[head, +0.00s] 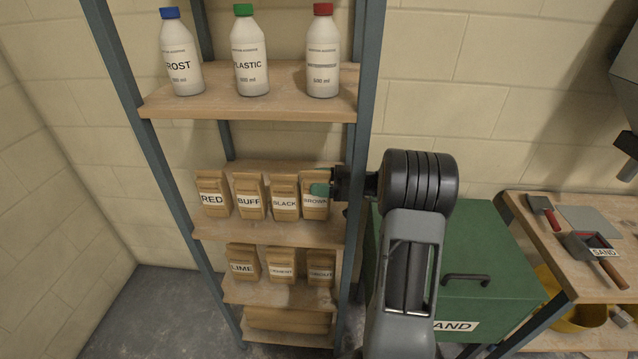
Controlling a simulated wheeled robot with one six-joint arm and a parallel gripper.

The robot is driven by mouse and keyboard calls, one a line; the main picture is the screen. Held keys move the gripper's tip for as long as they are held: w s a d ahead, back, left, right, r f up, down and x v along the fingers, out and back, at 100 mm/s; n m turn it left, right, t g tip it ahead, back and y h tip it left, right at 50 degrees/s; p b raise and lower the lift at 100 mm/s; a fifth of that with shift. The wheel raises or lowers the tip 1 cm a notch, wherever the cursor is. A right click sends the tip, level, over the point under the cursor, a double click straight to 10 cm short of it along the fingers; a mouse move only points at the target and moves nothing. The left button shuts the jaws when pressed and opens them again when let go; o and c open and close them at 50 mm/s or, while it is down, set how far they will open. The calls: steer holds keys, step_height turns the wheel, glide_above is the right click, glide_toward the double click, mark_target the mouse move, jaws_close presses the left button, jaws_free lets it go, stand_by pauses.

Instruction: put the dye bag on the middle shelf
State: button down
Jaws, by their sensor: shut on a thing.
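The middle shelf (270,233) holds a row of brown paper dye bags. From left they are the RED bag (213,196), the BUFF bag (249,198), the BLACK bag (285,199) and the BROWN bag (315,207). My gripper (321,189) reaches in from the right, past the shelf's right front post, and is shut on the BROWN bag near its top. The BROWN bag is upright at the right end of the row, close beside the BLACK bag. I cannot tell whether its base touches the board.
The top shelf (250,106) carries three white bottles. Smaller bags, including the LIME bag (243,265), stand on the shelf below. The blue-grey right post (366,110) is close to my arm. A green SAND bin (485,255) and a workbench (590,265) with tools are at right.

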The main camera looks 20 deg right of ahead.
steer(key=shift+f+b, duration=0.25)
steer(key=shift+b, duration=0.35)
steer(key=shift+c, duration=1.5)
jaws_free()
steer(key=shift+r, duration=0.1)
steer(key=shift+r+p, duration=0.6)
steer(key=shift+p, duration=0.65)
steer(key=shift+s+d+r+p, duration=0.1)
steer(key=shift+d+p, duration=0.05)
steer(key=shift+p, duration=0.2)
steer(key=b+v, duration=0.4)
steer(key=v, duration=0.7)
steer(key=shift+s+d+f, duration=0.2)
steer(key=shift+d, duration=0.1)
